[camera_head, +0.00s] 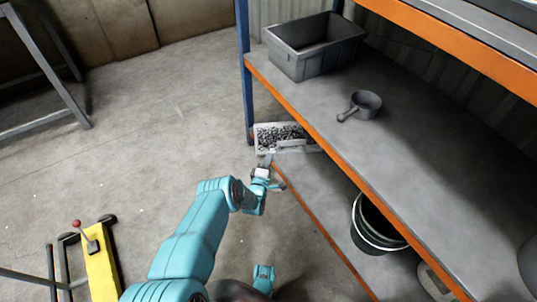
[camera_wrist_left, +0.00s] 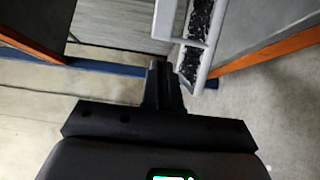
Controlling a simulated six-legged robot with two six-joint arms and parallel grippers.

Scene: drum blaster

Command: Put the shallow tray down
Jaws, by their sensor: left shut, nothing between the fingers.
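In the wrist view the tray (camera_wrist_left: 204,62) is at the top, right of the fingers, crossing the shelf's orange edge. My left gripper (camera_head: 265,163) is shut and empty, just in front of the tray's near side. Its closed fingers (camera_wrist_left: 163,68) point toward the tray's near end; I cannot tell whether they touch it. The tray's underside is hidden. My right gripper is not seen.
The upper shelf (camera_head: 430,165) overhangs the tray's right part and carries a grey bin (camera_head: 312,62) and a scoop (camera_head: 366,104). A dark bucket (camera_head: 372,238) stands below. A blue post (camera_head: 244,75) rises behind the tray. Open floor (camera_head: 150,130) lies left.

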